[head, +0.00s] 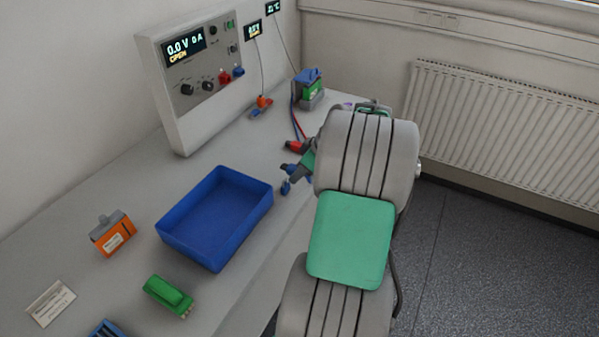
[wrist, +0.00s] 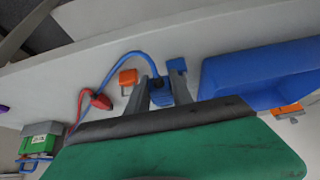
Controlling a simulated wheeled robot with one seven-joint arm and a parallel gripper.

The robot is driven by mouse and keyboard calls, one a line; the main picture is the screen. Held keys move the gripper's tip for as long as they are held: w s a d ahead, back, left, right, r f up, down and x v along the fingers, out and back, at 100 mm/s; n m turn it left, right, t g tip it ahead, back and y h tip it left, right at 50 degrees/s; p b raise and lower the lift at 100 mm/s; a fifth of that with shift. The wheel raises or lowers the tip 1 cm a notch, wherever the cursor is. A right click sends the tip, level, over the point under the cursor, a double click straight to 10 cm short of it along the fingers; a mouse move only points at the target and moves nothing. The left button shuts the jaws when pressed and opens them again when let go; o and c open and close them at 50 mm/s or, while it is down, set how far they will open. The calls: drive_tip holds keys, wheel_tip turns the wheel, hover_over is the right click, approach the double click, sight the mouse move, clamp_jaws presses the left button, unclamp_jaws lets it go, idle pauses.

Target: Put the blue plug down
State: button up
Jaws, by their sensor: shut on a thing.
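The blue plug (wrist: 160,90) is between the two fingers of my gripper (wrist: 161,92) in the wrist view, with its blue cable looping up and left. In the head view the blue plug (head: 289,170) shows at the left of my arm, over the bench between the blue tray and the red plug. My gripper (head: 297,174) is shut on it, partly hidden by my wrist. I cannot tell whether the plug touches the bench. A small blue piece (wrist: 176,66) shows by the right finger's tip.
A red plug (head: 296,146) lies behind the gripper. The blue tray (head: 262,207) stands in front-left. A green-and-grey battery (head: 311,90) is at the back. The cycler (head: 180,110) stands by the wall. An orange block (wrist: 127,76) is left of the fingers.

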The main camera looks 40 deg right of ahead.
drive_tip(key=shift+f+b, duration=0.3)
drive_tip(key=shift+f, duration=0.15)
drive_tip(key=o, duration=1)
drive_tip(key=shift+r, duration=0.1)
